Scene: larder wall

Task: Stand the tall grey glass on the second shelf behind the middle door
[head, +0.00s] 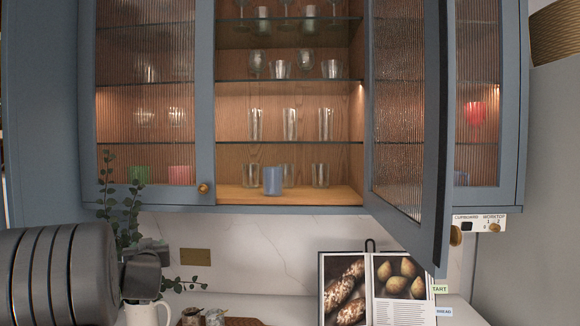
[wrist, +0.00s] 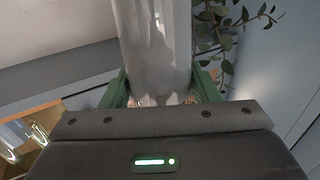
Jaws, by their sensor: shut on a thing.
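The tall grey glass (wrist: 155,45) is clear and greyish in the wrist view, with its lower part between the green fingers of my gripper (wrist: 161,88). My gripper is shut on it. In the head view my arm is at the lower left, and I cannot make out the glass there. The middle door (head: 408,110) of the wall cupboard stands open, swung out to the right. Behind it, the second shelf (head: 272,142) up, counting the cupboard floor as first, holds three tall clear glasses (head: 290,124) in a row.
A blue tumbler (head: 272,181) stands on the cupboard floor (head: 300,196) before small glasses. Higher shelves hold stemmed glasses and tumblers. The open door edge juts out. Below are a recipe book (head: 385,290), a white jug (head: 142,315) and leafy sprigs (head: 120,215).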

